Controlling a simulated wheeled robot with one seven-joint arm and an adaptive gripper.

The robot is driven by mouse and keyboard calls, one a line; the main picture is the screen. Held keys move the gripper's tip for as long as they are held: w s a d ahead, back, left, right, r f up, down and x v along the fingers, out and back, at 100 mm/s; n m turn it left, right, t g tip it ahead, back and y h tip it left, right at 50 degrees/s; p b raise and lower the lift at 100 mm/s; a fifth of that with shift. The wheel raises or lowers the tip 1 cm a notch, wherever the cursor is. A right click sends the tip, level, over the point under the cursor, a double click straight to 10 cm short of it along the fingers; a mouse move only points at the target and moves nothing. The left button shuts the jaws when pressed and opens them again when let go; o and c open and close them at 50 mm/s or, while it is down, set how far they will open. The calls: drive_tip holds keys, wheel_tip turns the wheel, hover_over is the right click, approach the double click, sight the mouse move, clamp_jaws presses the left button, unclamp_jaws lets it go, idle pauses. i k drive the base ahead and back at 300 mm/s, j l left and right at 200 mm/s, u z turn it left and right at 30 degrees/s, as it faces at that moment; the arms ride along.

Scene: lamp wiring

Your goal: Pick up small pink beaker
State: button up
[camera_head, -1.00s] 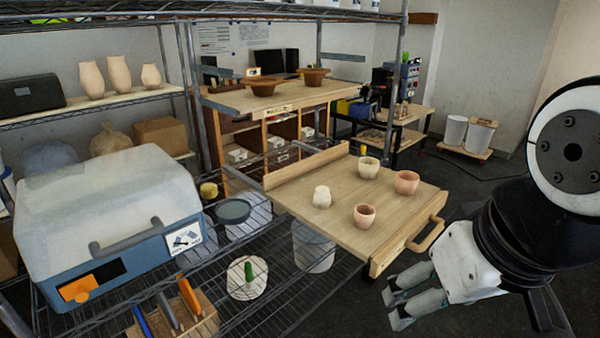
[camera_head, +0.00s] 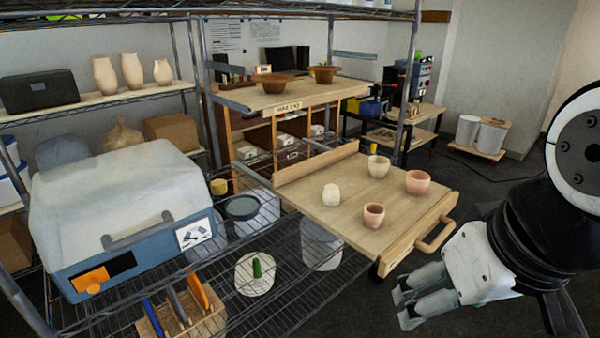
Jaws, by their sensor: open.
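Several small cups stand upright on a pulled-out wooden board (camera_head: 330,217). The smaller pink beaker (camera_head: 374,216) is at the front of the group. A larger pink one (camera_head: 417,182) stands behind it to the right. A cream one (camera_head: 378,166) is at the back, and a whitish, narrow-mouthed one (camera_head: 331,195) is at the left. My gripper (camera_head: 402,306) is at the lower right, in front of and below the board's handle side, apart from all the cups. Its fingers are open with nothing between them.
The board has a wooden handle (camera_head: 436,236) on its right edge, between my gripper and the cups. A wire shelf with a blue-grey kiln-like box (camera_head: 130,215) and a tool holder (camera_head: 190,318) is at left. Dark floor lies open at right.

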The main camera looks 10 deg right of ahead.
sight(374, 212)
drive_tip(key=i+l, duration=0.25)
drive_tip(key=i, duration=0.15)
drive_tip(key=i+l, duration=0.2)
drive_tip(key=i, duration=0.25)
